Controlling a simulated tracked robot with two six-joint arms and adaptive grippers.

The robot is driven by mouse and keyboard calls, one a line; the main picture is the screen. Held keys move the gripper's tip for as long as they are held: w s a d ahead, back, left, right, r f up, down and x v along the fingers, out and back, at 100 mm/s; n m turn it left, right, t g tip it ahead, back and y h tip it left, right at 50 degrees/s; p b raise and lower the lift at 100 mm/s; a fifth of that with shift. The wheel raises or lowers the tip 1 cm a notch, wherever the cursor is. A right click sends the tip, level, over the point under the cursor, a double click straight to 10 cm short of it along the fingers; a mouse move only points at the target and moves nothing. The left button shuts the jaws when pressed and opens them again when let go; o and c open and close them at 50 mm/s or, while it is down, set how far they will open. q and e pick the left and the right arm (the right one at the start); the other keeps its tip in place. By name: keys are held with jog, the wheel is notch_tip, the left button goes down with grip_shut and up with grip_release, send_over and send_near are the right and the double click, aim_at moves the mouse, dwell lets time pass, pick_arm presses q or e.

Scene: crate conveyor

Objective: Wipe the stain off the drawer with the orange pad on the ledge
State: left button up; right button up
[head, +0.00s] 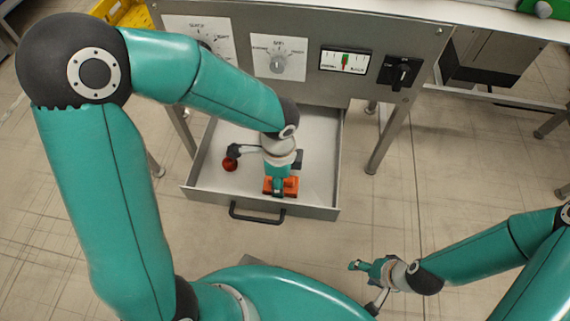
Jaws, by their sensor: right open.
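The grey drawer (213,193) stands pulled open under the control panel, with a black handle on its front. My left gripper (279,178) reaches down into it, near the front wall. The orange pad (291,184) is at its fingertips, and the gripper appears shut on it. Whether the pad touches the drawer floor cannot be told. A dark red round spot or object (230,164) shows in the left part of the drawer; which it is cannot be told. No other stain is distinct, and the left arm hides part of the drawer. My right gripper (359,266) is open and empty, right of and nearer than the drawer.
The panel above the drawer carries dials (280,58), a gauge (345,61) and a black switch (401,73). Its metal legs (388,142) stand beside the drawer. A yellow crate (125,13) is at the upper left. The floor right of the drawer is clear.

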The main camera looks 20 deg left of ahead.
pick_arm(q)
jog(key=shift+r+p, duration=1.85)
jog(key=shift+r, duration=0.6)
jog(key=shift+w, duration=0.1)
